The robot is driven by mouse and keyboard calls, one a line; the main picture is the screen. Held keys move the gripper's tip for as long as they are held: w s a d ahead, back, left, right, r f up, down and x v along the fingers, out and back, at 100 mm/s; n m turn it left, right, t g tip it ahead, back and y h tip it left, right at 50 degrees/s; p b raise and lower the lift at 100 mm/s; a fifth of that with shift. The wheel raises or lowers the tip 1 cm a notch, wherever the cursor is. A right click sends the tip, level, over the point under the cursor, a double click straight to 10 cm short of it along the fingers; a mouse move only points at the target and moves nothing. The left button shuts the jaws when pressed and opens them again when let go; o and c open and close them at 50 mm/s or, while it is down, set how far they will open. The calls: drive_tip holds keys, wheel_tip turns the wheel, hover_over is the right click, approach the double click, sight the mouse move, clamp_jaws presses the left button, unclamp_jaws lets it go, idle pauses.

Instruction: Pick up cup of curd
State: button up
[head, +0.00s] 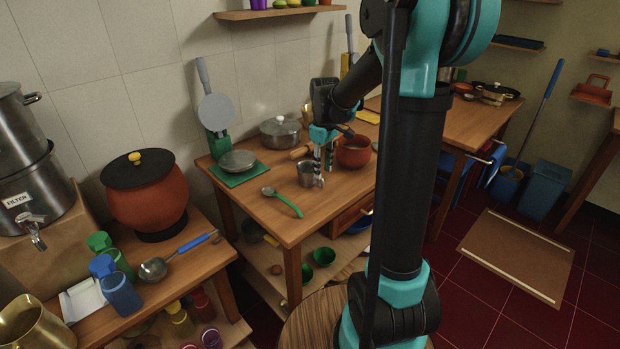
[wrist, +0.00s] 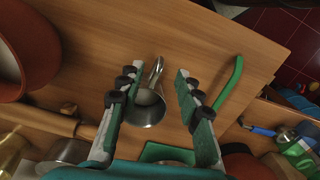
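A reddish-brown pot (head: 353,153) stands close to the right of the cup. A green-handled ladle (head: 286,203) lies in front, a rolling pin (head: 300,153) and lidded pan (head: 280,131) behind.

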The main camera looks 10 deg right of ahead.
sight(323, 180)
drive_tip(key=shift+f, duration=3.15)
drive_tip(key=shift+c, duration=0.6)
clamp_jaws()
